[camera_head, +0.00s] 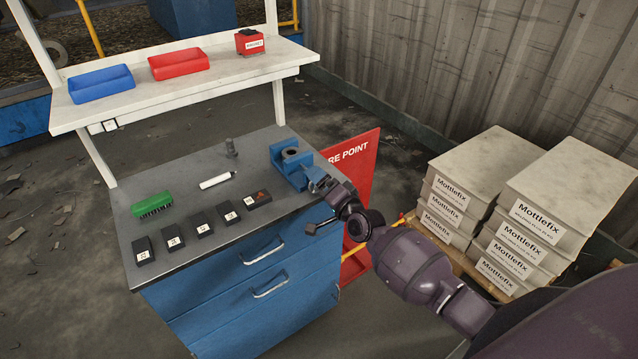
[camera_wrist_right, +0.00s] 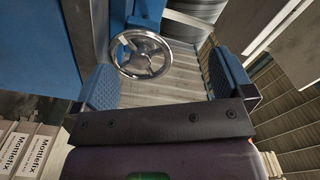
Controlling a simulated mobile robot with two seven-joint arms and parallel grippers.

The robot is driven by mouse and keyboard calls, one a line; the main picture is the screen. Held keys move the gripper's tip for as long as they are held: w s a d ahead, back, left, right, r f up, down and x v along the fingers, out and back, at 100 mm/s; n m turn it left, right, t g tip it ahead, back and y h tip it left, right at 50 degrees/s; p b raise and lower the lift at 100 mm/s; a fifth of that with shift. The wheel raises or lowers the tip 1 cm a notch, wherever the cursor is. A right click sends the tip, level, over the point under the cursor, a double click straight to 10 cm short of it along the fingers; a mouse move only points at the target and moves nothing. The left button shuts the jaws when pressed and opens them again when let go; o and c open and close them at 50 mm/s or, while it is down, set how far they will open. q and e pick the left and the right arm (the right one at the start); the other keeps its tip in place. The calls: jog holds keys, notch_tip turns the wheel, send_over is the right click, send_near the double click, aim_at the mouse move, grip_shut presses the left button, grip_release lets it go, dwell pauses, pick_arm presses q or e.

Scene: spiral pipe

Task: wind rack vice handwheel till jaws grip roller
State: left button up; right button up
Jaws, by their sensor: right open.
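The blue vice (camera_head: 283,168) stands on the right end of the grey bench top. A dark round piece (camera_head: 291,152), perhaps the roller, shows between its jaws; I cannot tell whether they touch it. The silver handwheel (camera_wrist_right: 141,54) shows in the right wrist view, with a rim, spokes and hub, beside a blue surface. My right gripper (camera_wrist_right: 163,78) is open, its blue pads apart; the wheel lies beyond the fingertips, nearer the left pad. In the head view my right gripper (camera_head: 318,186) is at the vice's front right side and hides the wheel. My left gripper is not in view.
The bench (camera_head: 200,190) carries a green brush (camera_head: 152,204), a white marker (camera_head: 217,180), a small dark post (camera_head: 231,148) and several black labelled blocks. A red sign (camera_head: 352,160) stands behind my right arm.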

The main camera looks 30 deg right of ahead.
aim_at(314, 190)
jog(key=n, duration=0.4)
jog(key=f+n+p, duration=0.1)
jog(key=n, duration=0.2)
jog(key=f+n, duration=0.1)
jog(key=n, duration=0.3)
jog(key=shift+s+a+f+n, duration=0.15)
jog(key=shift+a+f+n, duration=0.05)
jog(key=shift+a+n, duration=0.15)
jog(key=n, duration=0.4)
jog(key=shift+s+a+f, duration=0.1)
jog(key=shift+a+f, duration=0.05)
jog(key=shift+f, duration=0.25)
jog(key=shift+f, duration=0.1)
